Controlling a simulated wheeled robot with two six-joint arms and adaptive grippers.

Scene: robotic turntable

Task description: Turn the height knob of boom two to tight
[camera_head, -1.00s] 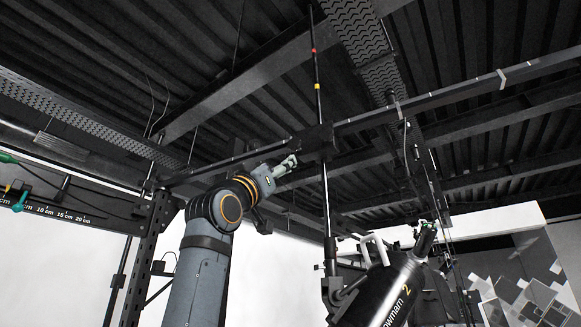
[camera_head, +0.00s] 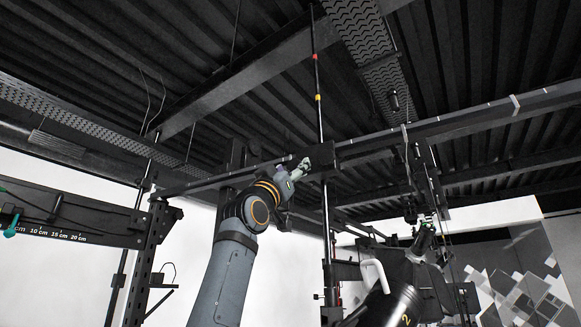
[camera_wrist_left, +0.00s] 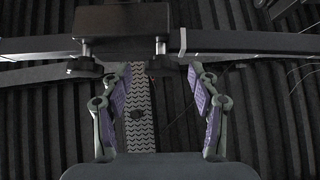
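The boom (camera_head: 440,122) is a long dark bar crossing the upright pole (camera_head: 317,75), which has red and yellow bands. A dark clamp block (camera_head: 323,153) joins them, and it also shows at the top of the left wrist view (camera_wrist_left: 122,22). Two dark knobs hang under the block there, one at the left (camera_wrist_left: 85,66) and one nearer the middle (camera_wrist_left: 162,66). My left gripper (camera_head: 305,167) is at the clamp's left side. In the wrist view its purple-padded fingers (camera_wrist_left: 160,80) are open, with the middle knob between their tips; contact is unclear. No knob label is readable.
A dark upright rack (camera_head: 150,240) with a marked bar stands at the left. Ceiling beams (camera_head: 215,88) run overhead. The space left of my arm is fairly clear.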

